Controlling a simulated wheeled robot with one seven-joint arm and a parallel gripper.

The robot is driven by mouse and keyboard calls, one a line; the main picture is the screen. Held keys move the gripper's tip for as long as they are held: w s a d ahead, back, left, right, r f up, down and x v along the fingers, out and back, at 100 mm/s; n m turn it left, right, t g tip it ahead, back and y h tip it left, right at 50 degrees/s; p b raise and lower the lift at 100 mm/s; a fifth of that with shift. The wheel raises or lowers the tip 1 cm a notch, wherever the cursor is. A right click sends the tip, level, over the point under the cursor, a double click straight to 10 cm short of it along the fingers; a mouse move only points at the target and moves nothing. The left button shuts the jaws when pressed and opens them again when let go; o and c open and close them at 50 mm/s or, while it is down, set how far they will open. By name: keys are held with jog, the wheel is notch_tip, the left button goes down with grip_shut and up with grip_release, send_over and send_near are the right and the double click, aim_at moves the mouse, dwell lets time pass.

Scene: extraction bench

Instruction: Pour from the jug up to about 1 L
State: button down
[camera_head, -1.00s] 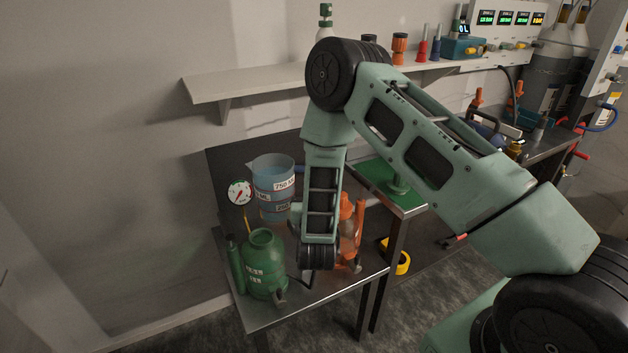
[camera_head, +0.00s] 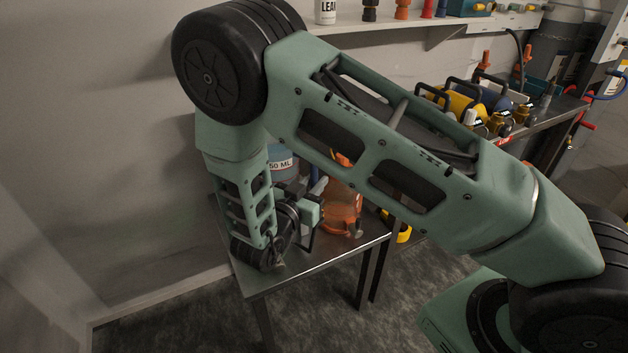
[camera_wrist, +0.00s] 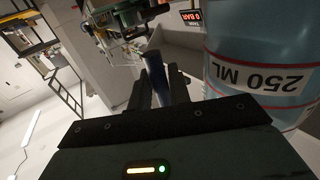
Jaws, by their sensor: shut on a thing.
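The jug (camera_head: 281,166), a clear vessel with blue contents and a label ending in "50 ML", stands on the metal bench behind my arm. Its lower part is hidden in the head view. In the wrist view the jug (camera_wrist: 262,55) fills the right side, with an upside-down "250 ML" label. My gripper (camera_wrist: 162,90) is beside it, shut on a blue-grey upright bar that appears to be the jug's handle (camera_wrist: 155,70). In the head view my gripper (camera_head: 305,198) is partly hidden by my own wrist. The green vessel is hidden behind my arm now.
The metal bench (camera_head: 300,268) has a bare front edge. A wall shelf (camera_head: 350,22) with bottles and fittings runs behind. Another bench at right holds yellow and blue tools (camera_head: 470,108).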

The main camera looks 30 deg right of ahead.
jog(key=shift+s+d+r+n+p, duration=0.2)
jog(key=shift+r+n+p, duration=0.15)
jog(key=shift+r+p, duration=0.35)
jog(key=shift+s+d+r+n+p, duration=0.15)
jog(key=shift+r+n+p, duration=0.2)
jog(key=shift+r+p, duration=0.35)
jog(key=f+b, duration=0.1)
jog(key=f, duration=0.1)
jog(key=f+n+b, duration=0.1)
jog(key=f, duration=0.1)
jog(key=f+n+b, duration=0.1)
jog(key=shift+s+d+f, duration=0.1)
jog(key=shift+s+f, duration=0.2)
jog(key=shift+f, duration=0.1)
jog(key=shift+r, duration=0.1)
jog(key=shift+s+r+n+p, duration=0.1)
jog(key=shift+r+n+p, duration=0.5)
jog(key=shift+p, duration=0.25)
jog(key=shift+r+n+p, duration=0.4)
jog(key=shift+r+p, duration=0.15)
jog(key=shift+p, duration=0.15)
jog(key=shift+r, duration=0.15)
